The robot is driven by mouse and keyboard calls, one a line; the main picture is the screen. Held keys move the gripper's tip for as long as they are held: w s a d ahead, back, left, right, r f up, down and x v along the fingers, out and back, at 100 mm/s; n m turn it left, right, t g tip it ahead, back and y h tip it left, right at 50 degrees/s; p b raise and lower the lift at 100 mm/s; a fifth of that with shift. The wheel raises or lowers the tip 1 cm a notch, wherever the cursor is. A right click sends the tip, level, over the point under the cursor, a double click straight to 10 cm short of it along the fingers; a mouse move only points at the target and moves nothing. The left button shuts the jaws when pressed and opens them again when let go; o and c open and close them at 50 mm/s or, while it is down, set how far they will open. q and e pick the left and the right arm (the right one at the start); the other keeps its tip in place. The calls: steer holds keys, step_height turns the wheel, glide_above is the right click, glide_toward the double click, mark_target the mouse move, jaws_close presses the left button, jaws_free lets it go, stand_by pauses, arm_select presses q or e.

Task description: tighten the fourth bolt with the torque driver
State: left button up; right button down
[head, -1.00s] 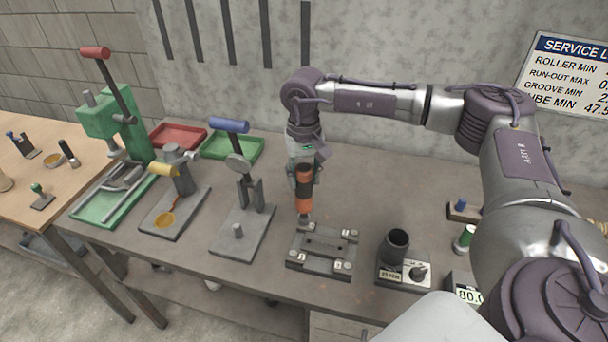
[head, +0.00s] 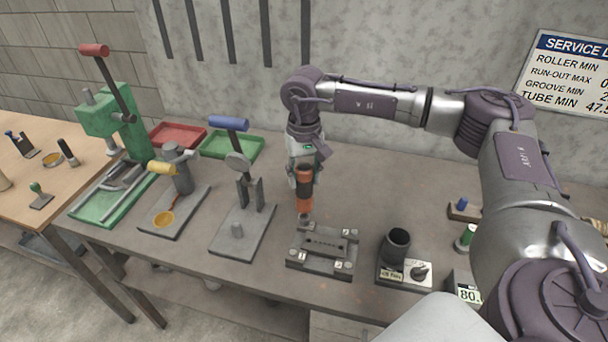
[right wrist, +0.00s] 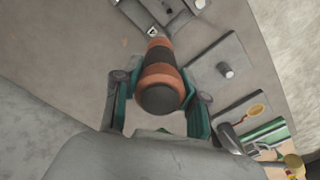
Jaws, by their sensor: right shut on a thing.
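My right gripper (head: 304,183) is shut on the orange and black torque driver (head: 304,199) and holds it upright, tip down. The driver also shows in the right wrist view (right wrist: 160,78) between the fingers of my right gripper (right wrist: 158,100). The tip is at the back left corner of the dark bolt plate (head: 322,262). Whether it sits on the bolt there I cannot tell. Bolt heads with small white number tags show at other corners, such as the front right bolt (head: 347,267). My left gripper is not in view.
A dark cup (head: 397,246) on a base with a dial stands right of the plate. A blue-handled press (head: 238,195) stands left, with a yellow-handled tool (head: 177,185) and a green press (head: 118,130) beyond. Red and green trays (head: 232,146) lie at the back.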

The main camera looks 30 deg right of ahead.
steer(key=shift+b, duration=0.3)
stand_by(0.5)
steer(key=shift+r, duration=0.1)
steer(key=shift+r+p, duration=0.4)
steer(key=shift+p, duration=0.05)
steer(key=shift+r+p, duration=1.4)
steer(key=shift+r, duration=1.1)
